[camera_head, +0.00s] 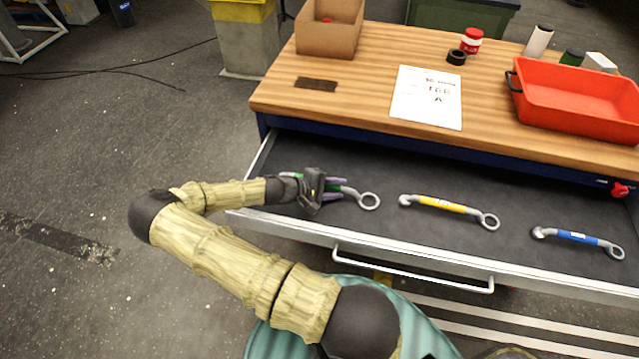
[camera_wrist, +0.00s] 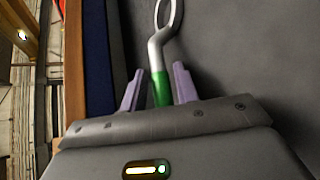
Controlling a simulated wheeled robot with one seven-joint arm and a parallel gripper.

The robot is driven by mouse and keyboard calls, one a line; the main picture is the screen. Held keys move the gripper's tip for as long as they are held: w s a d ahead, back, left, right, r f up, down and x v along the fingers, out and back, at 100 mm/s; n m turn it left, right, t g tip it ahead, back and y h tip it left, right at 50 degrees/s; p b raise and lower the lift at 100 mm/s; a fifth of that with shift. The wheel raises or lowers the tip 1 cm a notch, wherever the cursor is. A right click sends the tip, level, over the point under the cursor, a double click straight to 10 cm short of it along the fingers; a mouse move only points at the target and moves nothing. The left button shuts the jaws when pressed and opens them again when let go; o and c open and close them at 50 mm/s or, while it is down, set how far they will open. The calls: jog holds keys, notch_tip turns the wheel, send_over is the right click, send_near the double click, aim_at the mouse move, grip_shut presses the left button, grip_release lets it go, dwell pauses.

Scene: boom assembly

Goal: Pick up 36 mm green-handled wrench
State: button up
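The green-handled wrench (camera_head: 368,200) lies in the open drawer at its left end, with its ring end pointing right. My gripper (camera_head: 332,189) is over its handle and hides much of it in the head view. In the wrist view the green handle (camera_wrist: 161,90) lies between the two purple fingers of my gripper (camera_wrist: 159,88). A gap shows on each side of the handle, so the fingers are open around or above it. I cannot tell the height of the fingertips over the handle. The 36 mm marking is not readable.
A yellow-handled wrench (camera_head: 445,206) and a blue-handled wrench (camera_head: 578,237) lie to the right in the drawer (camera_head: 420,170). The drawer's front edge and handle (camera_head: 410,269) are near my arm. The wooden worktop (camera_head: 370,50) behind holds a red tray (camera_head: 580,95), a paper sheet and a cardboard box.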

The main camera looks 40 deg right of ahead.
aim_at(335, 188)
dwell(0.3)
jog(key=shift+w, duration=0.1)
jog(key=shift+c, duration=0.6)
grip_shut()
jog(key=shift+s+d, duration=0.1)
jog(key=shift+s, duration=0.1)
jog(key=shift+r, duration=0.1)
jog(key=shift+w+r, duration=0.1)
jog(key=shift+r, duration=0.15)
notch_tip(335, 188, up, 9)
jog(key=shift+w+r+b, duration=0.1)
jog(key=shift+r+b, duration=0.05)
jog(key=shift+b, duration=0.6)
